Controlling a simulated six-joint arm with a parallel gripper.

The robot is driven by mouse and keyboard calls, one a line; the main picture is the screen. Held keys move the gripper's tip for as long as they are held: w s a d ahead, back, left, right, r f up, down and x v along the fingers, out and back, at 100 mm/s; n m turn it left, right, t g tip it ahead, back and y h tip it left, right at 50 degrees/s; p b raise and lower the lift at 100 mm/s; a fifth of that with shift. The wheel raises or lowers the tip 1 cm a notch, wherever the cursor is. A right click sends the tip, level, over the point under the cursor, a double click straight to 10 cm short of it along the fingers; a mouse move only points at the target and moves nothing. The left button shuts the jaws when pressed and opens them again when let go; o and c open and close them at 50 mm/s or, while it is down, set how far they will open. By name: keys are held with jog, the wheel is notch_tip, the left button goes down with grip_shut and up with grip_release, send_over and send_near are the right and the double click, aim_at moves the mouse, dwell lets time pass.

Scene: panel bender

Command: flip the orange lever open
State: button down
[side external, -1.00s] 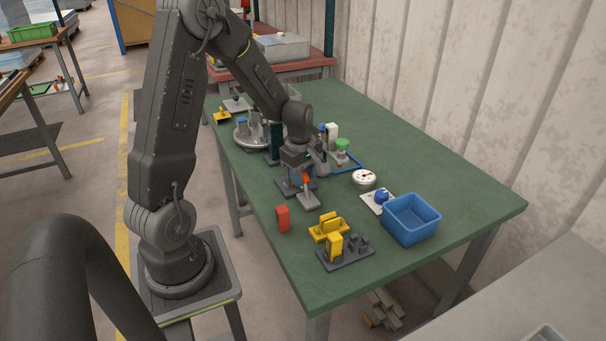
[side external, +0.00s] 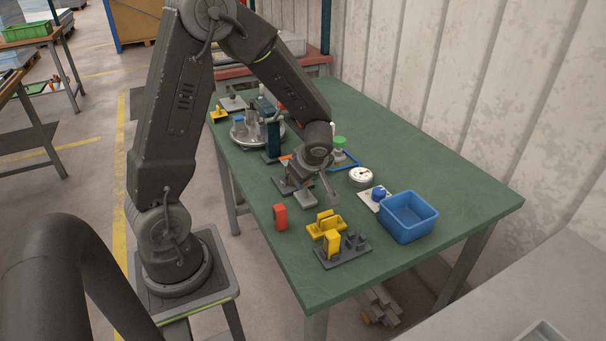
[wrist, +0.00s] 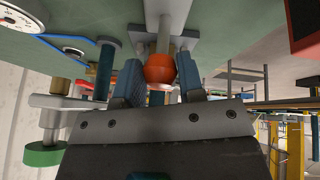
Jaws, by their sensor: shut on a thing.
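The orange lever's round knob (wrist: 160,68) sits between the two blue finger pads of my gripper (wrist: 159,76) in the wrist view. My gripper is shut on it. A pale grey stem runs from the knob to a grey mount (wrist: 150,38) at the top of that view. In the side view my gripper (side external: 291,166) is tilted, low over the lever's grey base (side external: 305,198). My wrist hides most of the lever there. A little orange shows at the gripper's left, and I cannot tell whether it is the knob.
A red block (side external: 280,216), yellow parts (side external: 325,224) and a blue bin (side external: 408,217) stand nearer the front. A white gauge (side external: 361,177) and a blue knob on a plate (side external: 377,195) lie to the right.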

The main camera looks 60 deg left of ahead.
jog(key=shift+d+f+y, duration=0.2)
jog(key=shift+d+y, duration=0.55)
jog(key=shift+y, duration=0.5)
jog(key=shift+d+f+y, duration=0.15)
jog(key=shift+d+y, duration=0.6)
jog(key=shift+y, duration=0.5)
jog(key=c, duration=0.8)
grip_release()
jog(key=shift+o, duration=0.2)
jog(key=v, duration=1.3)
jog(key=shift+d, duration=0.4)
jog(key=shift+r, duration=0.1)
